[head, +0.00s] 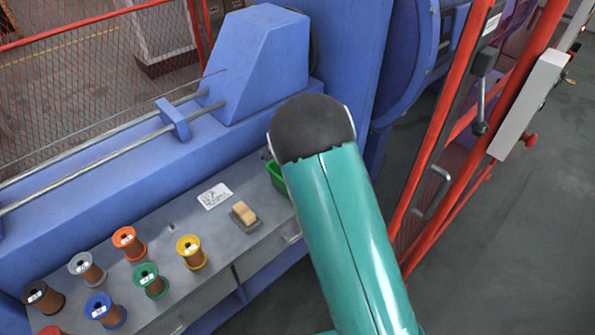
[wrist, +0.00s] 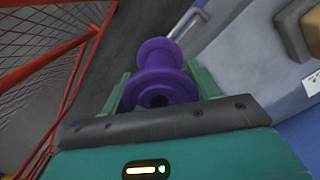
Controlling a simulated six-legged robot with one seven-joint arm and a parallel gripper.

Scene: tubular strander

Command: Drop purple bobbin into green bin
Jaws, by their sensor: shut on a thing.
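The purple bobbin (wrist: 160,81) is held in my gripper (wrist: 162,92) in the wrist view. The two green fingers are on either side of it, and its near flange with a dark centre hole faces the camera. In the head view my teal arm hides the gripper and the bobbin. The green bin (head: 277,178) shows only as a small strip at the right end of the grey bench, left of my arm; most of it is hidden behind the arm. The bin is not visible in the wrist view.
On the grey bench (head: 215,257) stand several other bobbins, including a yellow one (head: 191,252), an orange one (head: 129,243) and a green one (head: 150,280). A tan block (head: 243,213) and a white card (head: 215,196) lie nearer the bin. Blue machinery rises behind; a red fence frame (head: 440,130) stands right.

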